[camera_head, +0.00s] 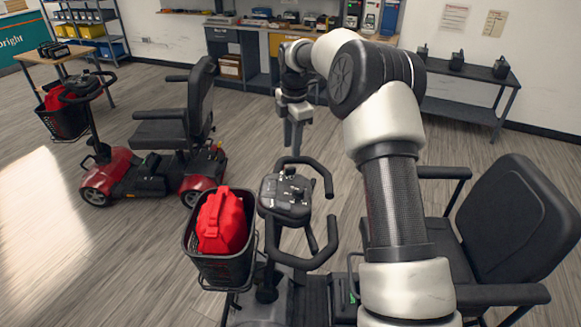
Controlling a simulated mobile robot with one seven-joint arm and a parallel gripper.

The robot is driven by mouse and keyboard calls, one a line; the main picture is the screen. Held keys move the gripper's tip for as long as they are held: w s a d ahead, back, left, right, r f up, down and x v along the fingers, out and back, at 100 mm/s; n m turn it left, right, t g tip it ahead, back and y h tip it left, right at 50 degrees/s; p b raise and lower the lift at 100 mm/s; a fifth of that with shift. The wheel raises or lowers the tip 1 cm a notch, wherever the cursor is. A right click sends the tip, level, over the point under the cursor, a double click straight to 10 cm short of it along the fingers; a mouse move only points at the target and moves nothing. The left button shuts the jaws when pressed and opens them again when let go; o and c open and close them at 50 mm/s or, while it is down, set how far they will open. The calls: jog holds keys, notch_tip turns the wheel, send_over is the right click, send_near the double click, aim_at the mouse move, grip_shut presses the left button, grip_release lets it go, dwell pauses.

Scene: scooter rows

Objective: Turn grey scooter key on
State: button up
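The near scooter stands at the bottom centre, with a black control console (287,196) between looped black handlebars. Its lower body (262,309) looks grey and is mostly cut off by the picture edge and my arm. Small knobs show on the console, but I cannot make out which is the key or how it is turned. My gripper (294,143) points down, above and beyond the console in the picture, apart from it. Its fingers are too small to tell open from shut, and nothing shows held in it.
A black basket (215,268) with a red bag (222,222) hangs at the near scooter's front. Its black seat (520,225) is at the right. A red scooter (155,170) stands at the left. Benches line the back wall. The floor between the scooters is clear.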

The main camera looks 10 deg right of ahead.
aim_at(290, 167)
jog(key=f, duration=0.9)
jog(key=shift+w+a, duration=0.15)
jog(key=shift+w, duration=0.15)
jog(key=shift+r, duration=0.1)
grip_shut()
